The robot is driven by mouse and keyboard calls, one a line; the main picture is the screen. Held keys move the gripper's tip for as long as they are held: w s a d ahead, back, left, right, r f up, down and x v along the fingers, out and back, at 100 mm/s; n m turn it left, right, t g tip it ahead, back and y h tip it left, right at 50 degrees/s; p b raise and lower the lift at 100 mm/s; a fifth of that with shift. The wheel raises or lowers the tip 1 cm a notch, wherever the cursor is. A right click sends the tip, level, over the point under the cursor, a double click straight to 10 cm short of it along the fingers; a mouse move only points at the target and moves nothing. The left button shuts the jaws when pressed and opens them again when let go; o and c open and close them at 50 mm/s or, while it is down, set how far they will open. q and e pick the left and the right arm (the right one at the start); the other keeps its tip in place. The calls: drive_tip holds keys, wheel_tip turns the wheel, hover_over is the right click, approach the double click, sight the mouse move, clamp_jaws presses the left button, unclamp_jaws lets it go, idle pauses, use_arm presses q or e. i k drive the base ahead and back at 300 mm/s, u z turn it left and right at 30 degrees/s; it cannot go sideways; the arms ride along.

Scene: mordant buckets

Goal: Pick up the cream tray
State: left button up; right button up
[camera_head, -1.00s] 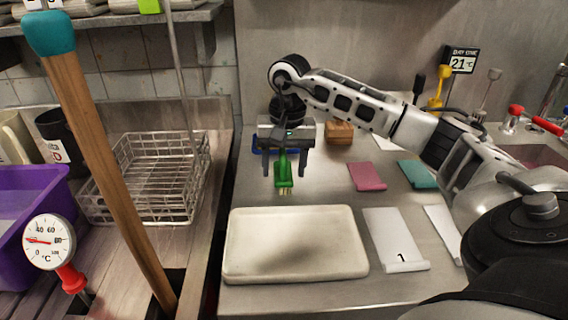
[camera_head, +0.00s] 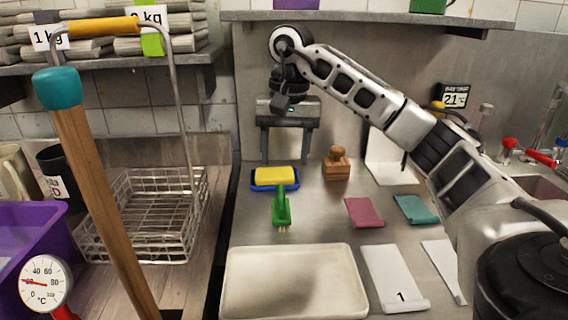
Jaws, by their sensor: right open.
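The cream tray (camera_head: 346,283) lies flat and empty on the steel counter at the bottom middle of the head view. Its lower edge is close to the picture's bottom. My right gripper (camera_head: 287,160) is open and empty, with its two fingers pointing down. It hangs above the back of the counter, well behind the tray, over the area of a yellow sponge. My left gripper is not in view.
Behind the tray are a green brush (camera_head: 281,208), a yellow sponge (camera_head: 274,175) in a blue dish and a wooden stamp (camera_head: 336,165). A white sheet (camera_head: 393,280) lies right of the tray. A wire basket (camera_head: 150,215) and a teal-topped wooden pole (camera_head: 95,170) stand left.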

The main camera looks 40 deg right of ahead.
sight(316, 280)
drive_tip(key=k, duration=1)
